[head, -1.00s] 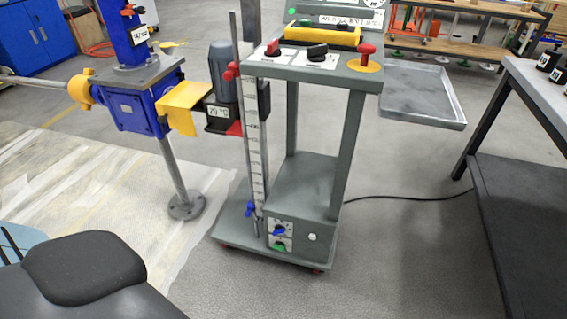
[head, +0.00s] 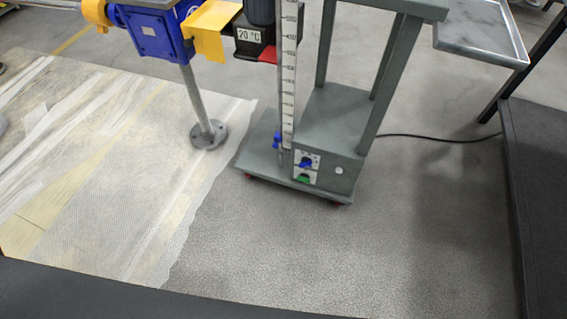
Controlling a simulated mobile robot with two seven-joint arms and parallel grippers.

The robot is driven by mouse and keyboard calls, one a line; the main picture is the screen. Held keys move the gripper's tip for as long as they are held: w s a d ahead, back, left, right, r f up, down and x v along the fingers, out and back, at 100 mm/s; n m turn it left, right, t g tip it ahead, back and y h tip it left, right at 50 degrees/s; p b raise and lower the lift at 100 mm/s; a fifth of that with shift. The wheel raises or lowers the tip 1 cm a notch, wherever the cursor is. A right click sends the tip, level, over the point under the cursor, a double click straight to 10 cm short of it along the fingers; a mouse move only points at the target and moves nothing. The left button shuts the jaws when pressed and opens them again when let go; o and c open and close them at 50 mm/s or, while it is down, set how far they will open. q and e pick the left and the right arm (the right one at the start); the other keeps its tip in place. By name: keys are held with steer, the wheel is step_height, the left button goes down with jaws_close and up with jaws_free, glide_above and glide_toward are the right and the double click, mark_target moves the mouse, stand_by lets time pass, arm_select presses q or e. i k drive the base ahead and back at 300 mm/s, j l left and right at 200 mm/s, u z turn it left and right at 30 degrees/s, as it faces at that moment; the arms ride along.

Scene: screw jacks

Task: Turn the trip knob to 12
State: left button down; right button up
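A blue knob (head: 306,163) sits on a small white plate on the low front box (head: 329,174) of the grey cart. A green knob (head: 303,179) is just below it on a second white plate. The markings are too small to read, so I cannot tell which knob is the trip knob or where either points. A small white round button (head: 339,170) is to their right. The cart's top panel, with its other knobs, is out of view above. Neither of my grippers is in view.
An upright scale (head: 289,80) with a blue clamp (head: 277,140) stands at the cart's left. A blue gearbox (head: 150,32) on a post (head: 196,100) is farther left, beside translucent sheeting (head: 110,180). A cable (head: 430,138) runs right towards a dark bench (head: 535,190). Floor before the cart is clear.

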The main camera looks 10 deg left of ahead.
mark_target(307, 162)
steer(key=i+l, duration=0.1)
steer(key=l, duration=0.25)
steer(key=i+l+u, duration=0.1)
steer(key=l, duration=0.25)
steer(key=i+l+u, duration=0.1)
steer(key=l, duration=0.25)
steer(key=i+l, duration=0.15)
steer(key=l, duration=0.2)
